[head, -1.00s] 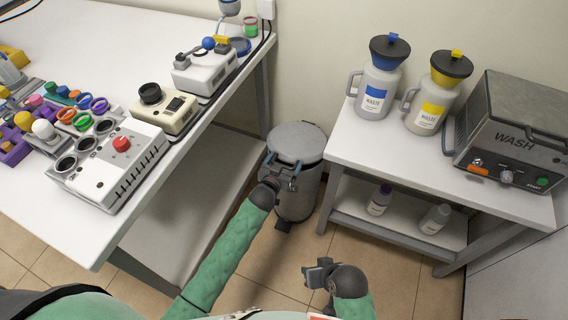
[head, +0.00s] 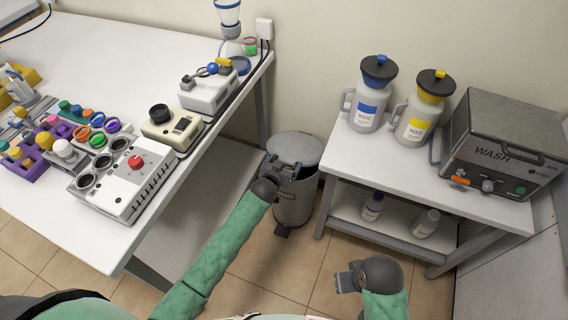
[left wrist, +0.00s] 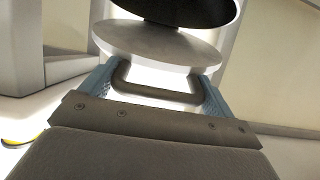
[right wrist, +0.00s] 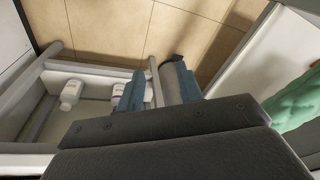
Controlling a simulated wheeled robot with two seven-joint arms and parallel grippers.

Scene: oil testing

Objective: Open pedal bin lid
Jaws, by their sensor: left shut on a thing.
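The grey round pedal bin (head: 292,205) stands on the floor between the two tables. My left gripper (head: 285,172) is at the lid's near edge. In the left wrist view its blue fingers (left wrist: 155,85) are shut on the dark bar handle (left wrist: 160,94), with a pale disc behind. The bin's pedal (head: 283,230) shows low at the front. My right gripper (head: 346,280) is open and empty; its fingers (right wrist: 150,78) stand apart in the right wrist view.
The left table (head: 215,135) carries testing devices and colored caps. The right table (head: 375,150) holds two waste jugs, with a wash unit (head: 505,145) beside them and bottles on its lower shelf (head: 395,220). Tiled floor (head: 280,265) is clear before the bin.

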